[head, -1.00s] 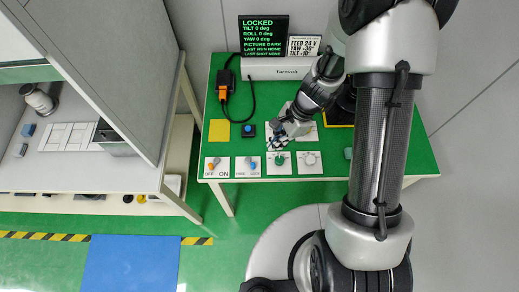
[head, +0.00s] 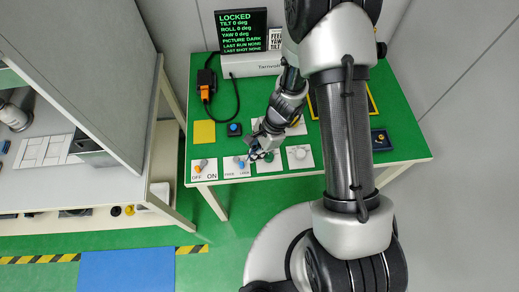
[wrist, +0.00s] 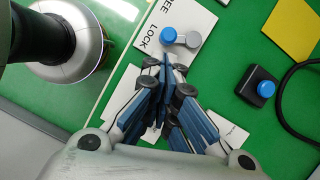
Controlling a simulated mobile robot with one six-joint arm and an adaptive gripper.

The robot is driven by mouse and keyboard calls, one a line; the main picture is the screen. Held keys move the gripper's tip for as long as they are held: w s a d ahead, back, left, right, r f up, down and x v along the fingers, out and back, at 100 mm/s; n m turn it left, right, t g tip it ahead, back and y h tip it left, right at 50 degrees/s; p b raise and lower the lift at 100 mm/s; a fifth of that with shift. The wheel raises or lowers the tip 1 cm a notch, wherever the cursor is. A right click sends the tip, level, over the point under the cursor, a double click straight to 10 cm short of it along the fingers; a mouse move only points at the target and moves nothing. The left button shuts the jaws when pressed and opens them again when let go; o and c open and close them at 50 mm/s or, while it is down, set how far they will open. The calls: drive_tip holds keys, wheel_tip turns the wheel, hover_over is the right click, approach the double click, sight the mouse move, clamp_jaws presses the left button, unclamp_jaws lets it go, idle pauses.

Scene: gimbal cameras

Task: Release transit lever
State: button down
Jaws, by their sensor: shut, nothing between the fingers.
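The transit lever (head: 241,164) is a small blue-knobbed lever with a grey pivot on a white plate marked FREE and LOCK, at the table's front edge. Its blue knob leans towards the LOCK side. The lever also shows in the wrist view (wrist: 170,36), beyond my fingertips. My gripper (head: 256,154) is just right of the lever in the head view. In the wrist view my gripper (wrist: 168,72) has its fingers shut together and empty, over the plate's edge. I see a small gap in the picture between fingertips and knob. The screen (head: 241,30) reads LOCKED.
An OFF/ON switch plate (head: 204,169) is left of the lever. A blue button box (head: 234,129) and a yellow square (head: 204,131) lie behind.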

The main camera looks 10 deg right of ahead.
drive_tip(key=shift+a+f, duration=0.2)
drive_tip(key=shift+f, duration=0.3)
drive_tip(key=shift+s+m+b, duration=0.1)
drive_tip(key=shift+m+b, duration=0.2)
drive_tip(key=shift+s, duration=0.2)
